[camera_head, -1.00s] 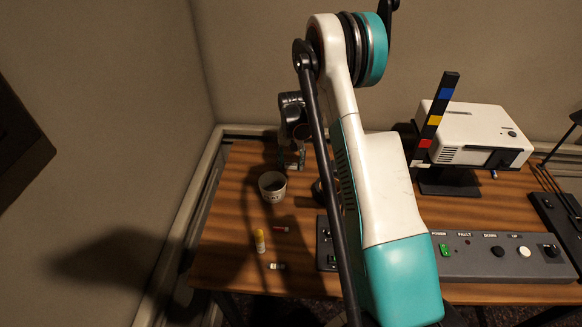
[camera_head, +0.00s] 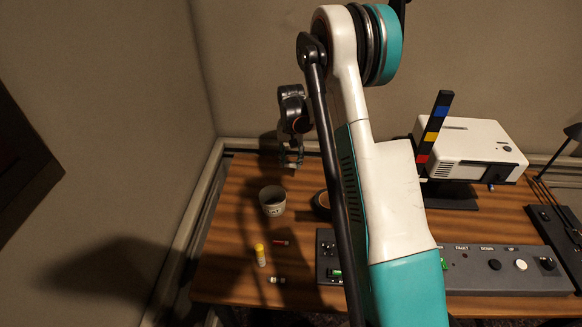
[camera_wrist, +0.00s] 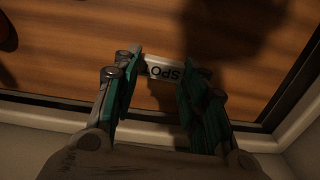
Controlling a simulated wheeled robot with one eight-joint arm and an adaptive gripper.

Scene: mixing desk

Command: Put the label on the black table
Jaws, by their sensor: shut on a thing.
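My gripper (camera_head: 291,163) is above the far left part of the wooden desk (camera_head: 235,190), behind the white cup. In the wrist view my gripper (camera_wrist: 162,72) is shut on a small white label (camera_wrist: 168,73) with dark letters, of which "SPO" shows. The label is held between the fingertips, and its shadow falls on the wood near it. In the head view the label (camera_head: 289,172) is a small pale strip under the fingers. I cannot make out a separate black table in these views.
A white cup (camera_head: 272,201) stands in front of my gripper. A yellow-capped bottle (camera_head: 260,255) and small red and white pieces lie nearer. A grey control panel (camera_head: 480,270) and a white projector (camera_head: 470,150) are at right. Walls close off the left and back.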

